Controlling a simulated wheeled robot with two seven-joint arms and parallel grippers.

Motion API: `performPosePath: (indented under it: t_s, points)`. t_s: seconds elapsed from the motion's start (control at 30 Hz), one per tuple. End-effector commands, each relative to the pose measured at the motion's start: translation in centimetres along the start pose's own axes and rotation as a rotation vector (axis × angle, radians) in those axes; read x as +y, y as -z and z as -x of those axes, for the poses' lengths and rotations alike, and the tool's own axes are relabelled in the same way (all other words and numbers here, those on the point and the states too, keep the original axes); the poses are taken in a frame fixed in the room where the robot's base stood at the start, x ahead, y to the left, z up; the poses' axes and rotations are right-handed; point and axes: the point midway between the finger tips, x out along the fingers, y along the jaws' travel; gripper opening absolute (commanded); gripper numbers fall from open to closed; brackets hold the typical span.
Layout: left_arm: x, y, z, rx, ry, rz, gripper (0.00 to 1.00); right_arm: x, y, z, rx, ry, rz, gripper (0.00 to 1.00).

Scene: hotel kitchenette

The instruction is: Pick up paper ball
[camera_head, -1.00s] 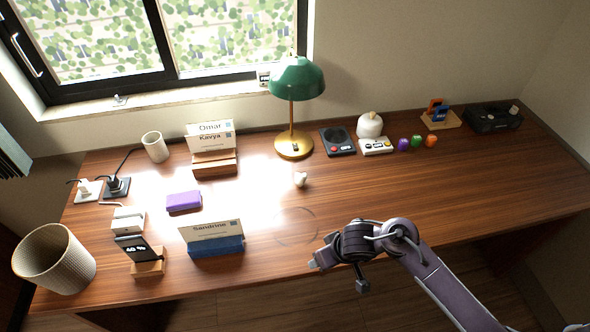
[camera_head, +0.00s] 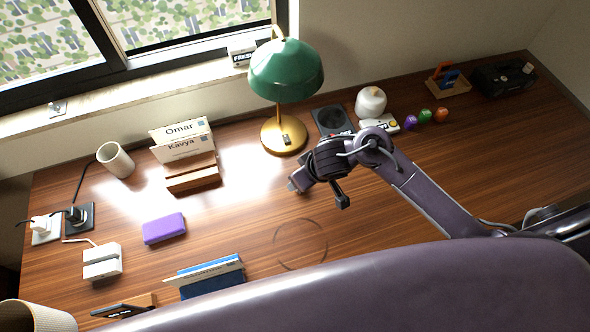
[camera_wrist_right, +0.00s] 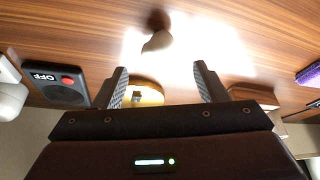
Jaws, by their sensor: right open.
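The paper ball (camera_wrist_right: 157,42) is a small whitish lump on the wooden desk in the right wrist view, with a dark shadow behind it. It lies just beyond and between the fingertips of my right gripper (camera_wrist_right: 160,70). That gripper is open, with nothing between its fingers. In the head view my right gripper (camera_head: 298,182) is over the desk in front of the lamp, and it hides the ball. My left gripper is in no view.
A green lamp (camera_head: 285,75) with a brass base stands just behind the gripper. A black OFF device (camera_head: 331,120) and a white controller (camera_head: 381,124) are to its right. Card holders (camera_head: 193,174) and a purple block (camera_head: 164,229) are to the left.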

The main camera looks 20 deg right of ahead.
Motion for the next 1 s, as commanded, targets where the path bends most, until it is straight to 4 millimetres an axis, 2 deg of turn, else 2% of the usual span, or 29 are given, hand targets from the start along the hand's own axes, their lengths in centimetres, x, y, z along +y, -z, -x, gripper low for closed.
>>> performPosePath:
  t_s: [0.1, 0.27, 0.37, 0.5, 0.63, 0.8, 1.0]
  points:
    - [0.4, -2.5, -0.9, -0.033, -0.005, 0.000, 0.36, 0.1, -0.1, -1.7, -0.001, -0.002, 0.000, 0.66]
    - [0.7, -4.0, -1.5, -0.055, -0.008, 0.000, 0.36, 0.3, -0.2, -3.6, -0.002, -0.002, 0.000, 0.66]
    - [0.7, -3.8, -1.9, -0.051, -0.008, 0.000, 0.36, 0.6, -0.3, -5.2, -0.002, -0.002, 0.000, 0.66]
    - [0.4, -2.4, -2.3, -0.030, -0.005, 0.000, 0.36, 0.6, -0.2, -6.8, -0.001, -0.001, 0.000, 0.66]
    - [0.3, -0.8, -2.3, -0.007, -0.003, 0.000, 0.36, 0.5, -0.2, -7.2, -0.001, 0.000, 0.000, 0.66]
    - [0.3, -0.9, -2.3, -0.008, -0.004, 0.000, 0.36, 0.5, -0.2, -7.1, -0.001, 0.000, 0.000, 0.66]
    - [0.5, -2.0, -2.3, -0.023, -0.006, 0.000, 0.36, 0.5, -0.2, -7.1, -0.001, 0.000, 0.000, 0.40]
